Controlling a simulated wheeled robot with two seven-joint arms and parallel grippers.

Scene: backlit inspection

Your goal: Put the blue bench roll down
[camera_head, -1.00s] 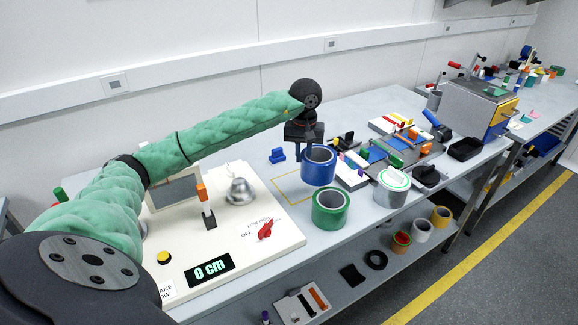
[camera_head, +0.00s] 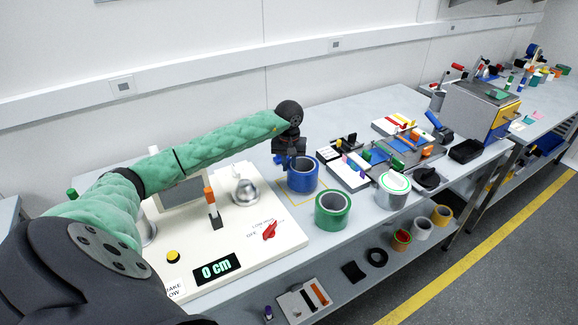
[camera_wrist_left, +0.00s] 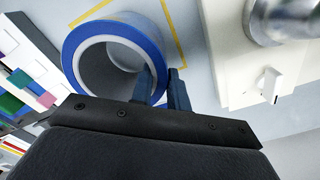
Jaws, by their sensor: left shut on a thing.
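The blue bench roll (camera_head: 303,182) is upright, over or on the yellow outlined square (camera_head: 292,203) on the bench; I cannot tell whether its base touches. My left gripper (camera_head: 292,161) is shut on the roll's wall at its rear left. In the left wrist view the gripper (camera_wrist_left: 165,88) has one finger inside the roll's (camera_wrist_left: 72,62) hollow and one outside. Part of the yellow outline (camera_wrist_left: 176,30) shows beyond the roll. My right gripper is not in view.
A green roll (camera_head: 333,211) stands close in front of the blue roll. A white panel (camera_head: 245,250) with a red switch and a metal bell (camera_head: 245,191) lies to the left. A tin (camera_head: 393,188) and trays with small parts are to the right.

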